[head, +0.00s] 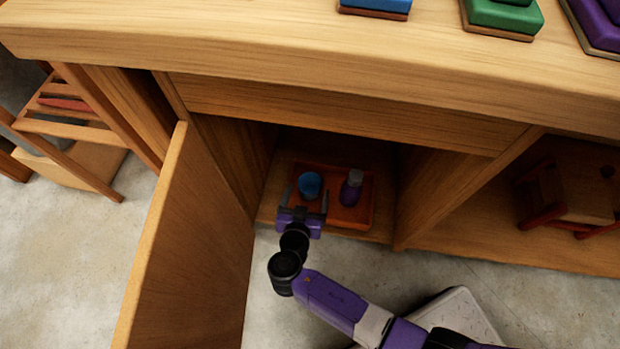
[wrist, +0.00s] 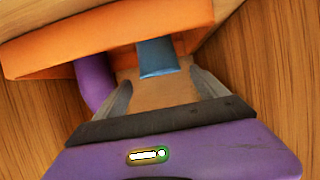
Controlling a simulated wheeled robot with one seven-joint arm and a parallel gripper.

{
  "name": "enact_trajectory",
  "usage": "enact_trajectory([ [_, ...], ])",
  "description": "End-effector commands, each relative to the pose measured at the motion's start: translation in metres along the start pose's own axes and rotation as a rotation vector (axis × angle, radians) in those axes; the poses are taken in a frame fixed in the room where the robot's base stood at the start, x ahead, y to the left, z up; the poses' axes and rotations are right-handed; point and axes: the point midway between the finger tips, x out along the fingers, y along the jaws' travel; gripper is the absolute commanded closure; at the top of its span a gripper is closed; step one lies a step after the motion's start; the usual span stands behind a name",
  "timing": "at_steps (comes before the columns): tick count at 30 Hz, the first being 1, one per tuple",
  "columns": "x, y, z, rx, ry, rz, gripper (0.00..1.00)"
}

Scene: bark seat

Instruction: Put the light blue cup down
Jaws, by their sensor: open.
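The light blue cup (head: 310,184) stands on an orange-red tray (head: 352,217) inside the open cabinet. My gripper (head: 308,197) is open at the tray's front left, its fingers on either side of the cup. In the wrist view the blue cup (wrist: 157,57) shows between the two finger tips, and the orange tray (wrist: 60,52) lies behind it. I cannot tell whether a finger touches the cup.
A purple bottle-like object (head: 350,190) stands on the tray, right of the cup. The open cabinet door (head: 190,240) is close on the left of my arm. A cabinet partition (head: 450,185) stands on the right. The countertop (head: 300,55) overhangs the opening.

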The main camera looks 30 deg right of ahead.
Motion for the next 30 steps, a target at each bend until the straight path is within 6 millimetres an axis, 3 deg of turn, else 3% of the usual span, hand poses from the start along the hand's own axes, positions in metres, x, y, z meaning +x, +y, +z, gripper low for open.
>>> enact_trajectory([
  [3, -0.021, 0.000, -0.001, -0.001, -0.001, -0.002, 0.17],
  [9, -0.037, 0.000, -0.001, 0.001, 0.000, -0.001, 0.17],
  [30, -0.040, 0.000, 0.000, 0.001, 0.000, 0.000, 0.17],
])
